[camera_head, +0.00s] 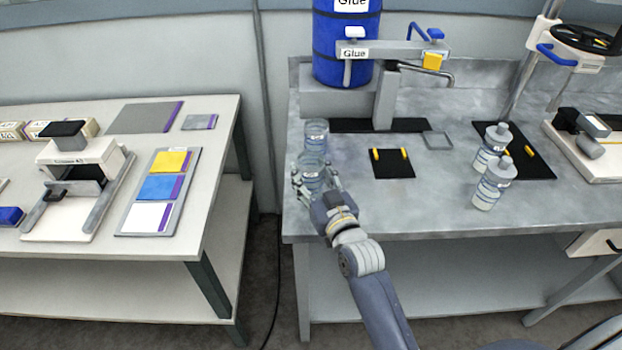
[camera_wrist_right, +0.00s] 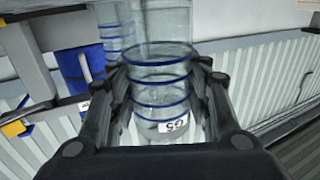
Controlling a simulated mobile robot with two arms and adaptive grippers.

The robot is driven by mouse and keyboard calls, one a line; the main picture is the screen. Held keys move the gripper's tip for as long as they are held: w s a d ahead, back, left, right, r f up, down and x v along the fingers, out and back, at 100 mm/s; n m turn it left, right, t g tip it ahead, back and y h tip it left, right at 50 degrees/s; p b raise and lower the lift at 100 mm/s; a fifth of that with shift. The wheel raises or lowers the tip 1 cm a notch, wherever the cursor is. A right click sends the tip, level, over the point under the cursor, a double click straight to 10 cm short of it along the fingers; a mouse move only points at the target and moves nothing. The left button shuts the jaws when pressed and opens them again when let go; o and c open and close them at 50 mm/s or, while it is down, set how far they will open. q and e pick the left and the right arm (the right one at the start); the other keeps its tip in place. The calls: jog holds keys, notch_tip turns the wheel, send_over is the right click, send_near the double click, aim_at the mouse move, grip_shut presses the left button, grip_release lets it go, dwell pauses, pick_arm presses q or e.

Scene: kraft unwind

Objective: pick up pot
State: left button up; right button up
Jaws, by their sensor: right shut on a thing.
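A clear pot (camera_head: 311,169) with blue rings stands at the left front corner of the grey bench. My right gripper (camera_head: 316,186) is shut on this pot, its fingers on either side. In the right wrist view the pot (camera_wrist_right: 160,85) fills the space between the fingers of the gripper (camera_wrist_right: 163,105) and shows a white label. I cannot tell whether the pot touches the bench. A second clear pot (camera_head: 315,134) stands just behind it. My left gripper is not in view.
A blue glue drum (camera_head: 333,65) and a dispenser arm (camera_head: 392,50) stand behind. A black mat (camera_head: 394,170) with yellow pegs lies to the right. Two lidded bottles (camera_head: 493,183) (camera_head: 491,150) stand farther right. A white table (camera_head: 215,135) is at left, across a gap.

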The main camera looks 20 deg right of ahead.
notch_tip(320, 180, up, 3)
jog(key=shift+f, duration=0.1)
jog(key=s+d+b, duration=0.3)
jog(key=s+d, duration=0.1)
jog(key=s, duration=1.1)
jog(key=s+a+f+m+h, duration=0.1)
jog(key=s+a+f+h, duration=0.1)
jog(key=s+f, duration=0.3)
jog(key=w+d+r+n+y, duration=0.1)
jog(key=w+d+r+y, duration=0.1)
jog(key=w+r, duration=0.2)
notch_tip(320, 180, up, 2)
jog(key=shift+w+d+r, duration=0.1)
jog(key=shift+w+d, duration=0.05)
jog(key=shift+w, duration=0.15)
